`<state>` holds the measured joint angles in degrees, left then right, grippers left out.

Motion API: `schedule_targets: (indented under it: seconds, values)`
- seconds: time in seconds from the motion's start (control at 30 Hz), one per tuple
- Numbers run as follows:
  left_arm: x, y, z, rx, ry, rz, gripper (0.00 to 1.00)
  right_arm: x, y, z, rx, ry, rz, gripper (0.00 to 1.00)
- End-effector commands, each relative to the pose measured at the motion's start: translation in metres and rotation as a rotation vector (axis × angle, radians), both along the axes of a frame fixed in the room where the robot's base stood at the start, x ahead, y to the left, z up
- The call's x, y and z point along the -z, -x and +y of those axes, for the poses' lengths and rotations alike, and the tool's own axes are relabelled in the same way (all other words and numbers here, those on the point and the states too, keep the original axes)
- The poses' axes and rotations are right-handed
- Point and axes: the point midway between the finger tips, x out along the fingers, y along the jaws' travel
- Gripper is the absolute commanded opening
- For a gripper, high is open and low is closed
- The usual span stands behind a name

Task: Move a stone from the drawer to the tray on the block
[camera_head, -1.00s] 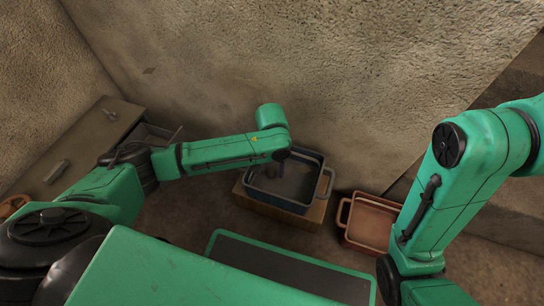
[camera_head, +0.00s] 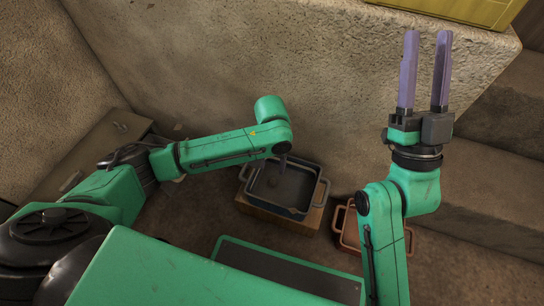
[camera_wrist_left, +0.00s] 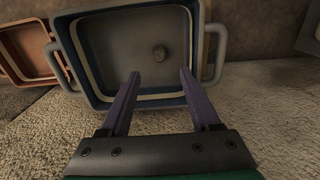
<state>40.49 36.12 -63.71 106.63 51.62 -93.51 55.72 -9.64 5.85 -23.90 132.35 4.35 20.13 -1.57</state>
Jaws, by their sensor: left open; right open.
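The tray (camera_head: 318,193) stands on a wooden block (camera_head: 308,225) in the head view. My left gripper (camera_wrist_left: 158,76) is open and empty, its purple fingers at the tray's near wall in the wrist view, apart from the stone. In the head view my left forearm mostly hides that gripper. My right gripper (camera_head: 427,38) is open and empty, fingers pointing up, away from the tray. The drawer is largely hidden behind my left arm.
A reddish tray (camera_head: 347,235) sits right of the block, partly behind my right arm. A brown cabinet (camera_head: 95,150) stands at the left by the wall. A yellow container (camera_head: 460,8) is on the ledge at the top right.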

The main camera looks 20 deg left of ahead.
Motion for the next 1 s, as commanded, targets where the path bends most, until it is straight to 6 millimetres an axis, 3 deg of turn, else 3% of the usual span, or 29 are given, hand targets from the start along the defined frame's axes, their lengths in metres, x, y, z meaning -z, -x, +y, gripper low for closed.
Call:
schedule_targets:
  seconds: [0.23,0.53,0.7,1.0]
  values:
    - [-0.014,0.000,0.000,0.000,0.002,-0.001,0.63,0.071,-0.022,0.012,-0.025,0.045,0.237,0.50]
    - [-0.026,0.000,0.000,0.001,0.001,0.000,0.63,0.155,-0.026,0.022,-0.056,0.090,0.490,0.50]
    - [-0.028,0.000,0.000,0.000,0.001,0.000,0.63,0.177,-0.023,0.025,-0.065,0.100,0.552,0.50]
    - [-0.028,0.000,0.000,0.000,0.001,0.000,0.63,0.179,-0.023,0.025,-0.066,0.102,0.558,0.50]
